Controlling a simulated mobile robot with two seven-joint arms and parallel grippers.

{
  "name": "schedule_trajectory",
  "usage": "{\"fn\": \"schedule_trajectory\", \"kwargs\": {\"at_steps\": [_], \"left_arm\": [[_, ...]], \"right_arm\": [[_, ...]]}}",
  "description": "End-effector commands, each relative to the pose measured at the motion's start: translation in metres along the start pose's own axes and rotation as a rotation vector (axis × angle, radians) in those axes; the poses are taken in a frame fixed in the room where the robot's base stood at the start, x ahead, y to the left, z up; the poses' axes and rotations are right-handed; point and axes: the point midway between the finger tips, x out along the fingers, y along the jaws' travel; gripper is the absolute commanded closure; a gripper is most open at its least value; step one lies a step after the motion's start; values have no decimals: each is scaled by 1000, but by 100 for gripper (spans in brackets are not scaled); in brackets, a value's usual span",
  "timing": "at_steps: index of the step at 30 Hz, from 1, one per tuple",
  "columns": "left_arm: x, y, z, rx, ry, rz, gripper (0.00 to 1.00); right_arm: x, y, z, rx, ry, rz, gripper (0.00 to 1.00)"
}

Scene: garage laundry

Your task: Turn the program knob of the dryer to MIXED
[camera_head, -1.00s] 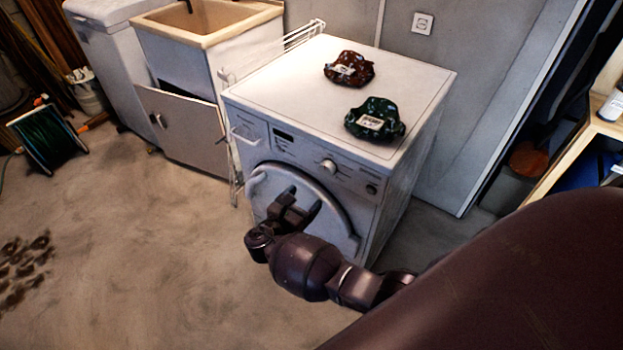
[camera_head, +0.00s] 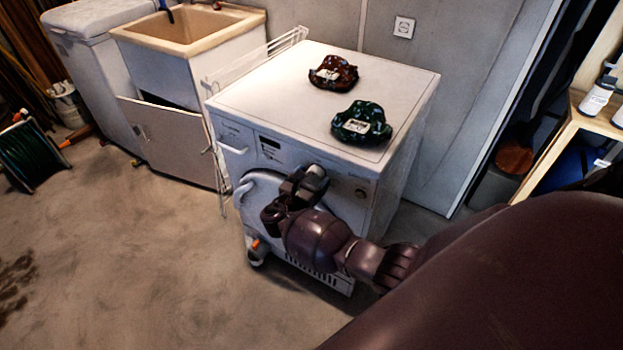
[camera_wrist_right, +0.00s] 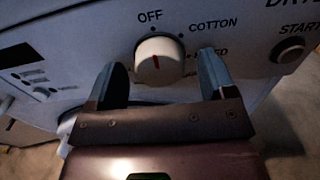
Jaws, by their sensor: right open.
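The white dryer (camera_head: 290,80) stands in the middle of the head view. Its round white program knob (camera_wrist_right: 160,62) shows in the wrist view, with a red mark pointing up and slightly left, near OFF. COTTON is printed to the upper right; a label ending in "ED" below it is partly hidden by a finger. My right gripper (camera_wrist_right: 163,72) is open, with one finger on each side of the knob's lower part; I cannot tell whether they touch it. In the head view my right gripper (camera_head: 303,184) is at the control panel, largely covering the knob. My left gripper is not in view.
A START button (camera_wrist_right: 289,50) sits right of the knob. Red (camera_head: 333,72) and green (camera_head: 361,123) packages lie on the dryer top. A white-and-orange object (camera_head: 257,252) is on the floor by the dryer. A sink cabinet (camera_head: 180,130) stands left; the floor there is open.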

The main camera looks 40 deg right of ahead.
Motion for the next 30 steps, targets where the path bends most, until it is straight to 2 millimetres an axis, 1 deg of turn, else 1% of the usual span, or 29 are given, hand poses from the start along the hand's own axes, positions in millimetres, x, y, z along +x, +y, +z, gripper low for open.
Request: {"fn": "schedule_trajectory", "kwargs": {"at_steps": [8, 9, 14, 18, 19, 25, 30], "left_arm": [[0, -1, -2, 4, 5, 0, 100], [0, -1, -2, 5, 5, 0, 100], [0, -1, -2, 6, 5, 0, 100], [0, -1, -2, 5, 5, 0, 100], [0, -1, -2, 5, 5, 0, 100], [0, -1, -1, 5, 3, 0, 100], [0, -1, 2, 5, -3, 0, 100]], "right_arm": [[2, 0, 0, 1, 0, 1, 24], [2, 0, 0, 1, 0, 1, 25], [2, 0, 0, 1, 1, 1, 50], [1, 0, 0, 1, 1, 1, 71], [1, 0, 0, 1, 1, 1, 72], [1, 0, 0, 17, 1, 1, 73], [1, 0, -1, 78, 1, 1, 73]]}}
